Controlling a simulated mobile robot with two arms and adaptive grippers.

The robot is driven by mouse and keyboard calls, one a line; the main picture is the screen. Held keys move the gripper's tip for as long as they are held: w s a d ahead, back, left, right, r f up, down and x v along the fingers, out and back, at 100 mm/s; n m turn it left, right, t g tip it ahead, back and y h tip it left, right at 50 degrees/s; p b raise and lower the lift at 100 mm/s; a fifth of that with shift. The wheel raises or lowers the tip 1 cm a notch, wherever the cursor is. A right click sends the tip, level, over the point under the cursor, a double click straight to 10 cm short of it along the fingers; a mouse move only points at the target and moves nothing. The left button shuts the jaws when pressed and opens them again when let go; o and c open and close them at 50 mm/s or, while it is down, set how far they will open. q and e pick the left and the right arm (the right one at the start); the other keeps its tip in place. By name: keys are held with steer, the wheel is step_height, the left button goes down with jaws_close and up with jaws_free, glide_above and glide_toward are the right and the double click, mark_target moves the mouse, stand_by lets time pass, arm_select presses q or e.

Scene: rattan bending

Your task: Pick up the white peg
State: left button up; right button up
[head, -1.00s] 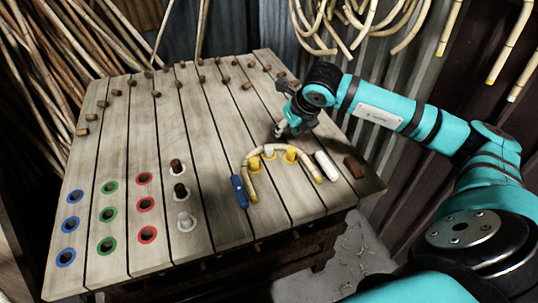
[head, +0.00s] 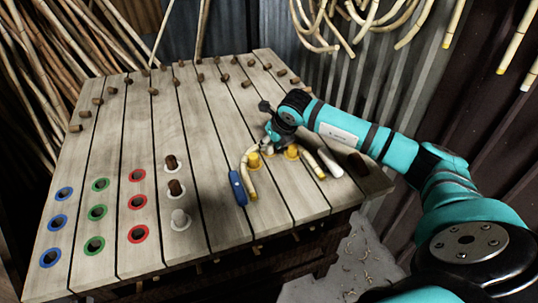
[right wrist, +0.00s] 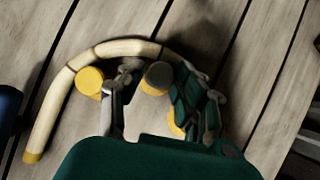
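A bent pale rattan piece (head: 249,178) arches around several short pegs on the table; it also shows in the right wrist view (right wrist: 60,90). One yellow peg (right wrist: 90,80) is left of my fingers; the other (right wrist: 176,124) is partly hidden by the right finger. Contact cannot be told. In the head view this peg is hidden by the gripper. My left gripper is out of view.
A blue object (head: 237,187) lies left of the arch. The table's middle is clear.

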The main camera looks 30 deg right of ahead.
steer(key=shift+w+f, duration=0.25)
steer(key=shift+f, duration=0.15)
steer(key=shift+r, duration=0.1)
steer(key=c, duration=0.6)
steer(key=shift+r, duration=0.1)
